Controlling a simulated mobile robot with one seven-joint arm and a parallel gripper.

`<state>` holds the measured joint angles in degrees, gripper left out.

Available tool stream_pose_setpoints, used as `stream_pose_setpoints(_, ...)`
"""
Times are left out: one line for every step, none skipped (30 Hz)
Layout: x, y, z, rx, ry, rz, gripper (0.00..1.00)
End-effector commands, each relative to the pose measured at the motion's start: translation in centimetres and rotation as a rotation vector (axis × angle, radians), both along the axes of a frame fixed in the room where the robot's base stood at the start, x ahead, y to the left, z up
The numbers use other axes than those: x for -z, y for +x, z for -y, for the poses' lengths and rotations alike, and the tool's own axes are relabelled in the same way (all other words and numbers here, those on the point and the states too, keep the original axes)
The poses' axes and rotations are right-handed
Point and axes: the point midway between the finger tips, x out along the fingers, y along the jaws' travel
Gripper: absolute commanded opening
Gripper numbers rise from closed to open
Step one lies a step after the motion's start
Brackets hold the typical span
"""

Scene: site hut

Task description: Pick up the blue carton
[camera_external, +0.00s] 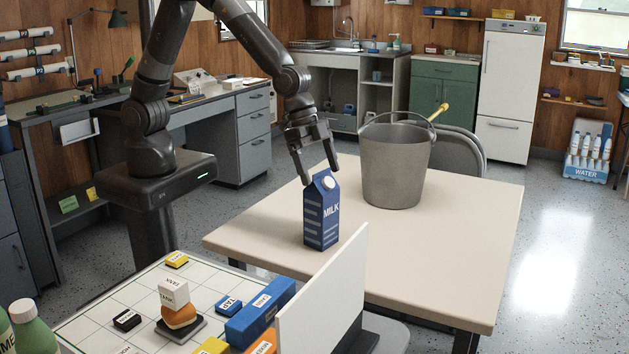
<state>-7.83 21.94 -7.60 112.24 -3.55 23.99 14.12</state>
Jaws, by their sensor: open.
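I cannot tell whether the fingers touch the carton.
A grey metal bucket (396,170) stands on the table, right of the carton. A white upright panel (322,292) rises in front of the table. A board (100,305) with labelled blocks lies at the front left. The table's right part is clear.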

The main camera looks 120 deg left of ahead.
Motion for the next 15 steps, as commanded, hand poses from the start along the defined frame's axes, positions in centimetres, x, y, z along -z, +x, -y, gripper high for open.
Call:
stream_pose_setpoints(0.2, 0.1, 0.0, 0.000, 0.000, 0.000, 0.89)
stream_pose_setpoints(0.3, 0.2, 0.1, 0.001, 0.000, 0.001, 0.89)
stream_pose_setpoints(0.6, 0.3, 0.2, 0.001, 0.000, 0.001, 0.89)
stream_pose_setpoints(0.9, 0.4, 0.3, 0.001, 0.000, 0.000, 0.89)
stream_pose_setpoints(1.2, 0.5, 0.4, 0.002, 0.000, -0.001, 0.89)
stream_pose_setpoints(1.8, 0.7, 0.6, 0.003, 0.001, -0.002, 0.89)
stream_pose_setpoints(2.2, 0.8, 0.7, 0.003, 0.001, -0.002, 0.89)
stream_pose_setpoints(2.6, 1.0, 0.9, 0.004, 0.001, -0.002, 0.89)
stream_pose_setpoints(3.1, 1.2, 1.0, 0.004, 0.001, -0.002, 0.89)
stream_pose_setpoints(3.5, 1.4, 1.0, 0.003, 0.001, -0.002, 0.89)
stream_pose_setpoints(3.8, 1.5, 1.0, 0.002, 0.000, -0.002, 0.89)
stream_pose_setpoints(4.2, 1.7, 1.1, 0.002, 0.000, -0.002, 0.89)
stream_pose_setpoints(4.4, 1.8, 1.1, 0.002, 0.001, 0.000, 0.89)
stream_pose_setpoints(4.6, 1.9, 1.1, 0.002, 0.001, 0.001, 0.89)
stream_pose_setpoints(4.8, 2.0, 1.1, 0.002, 0.001, 0.001, 0.89)
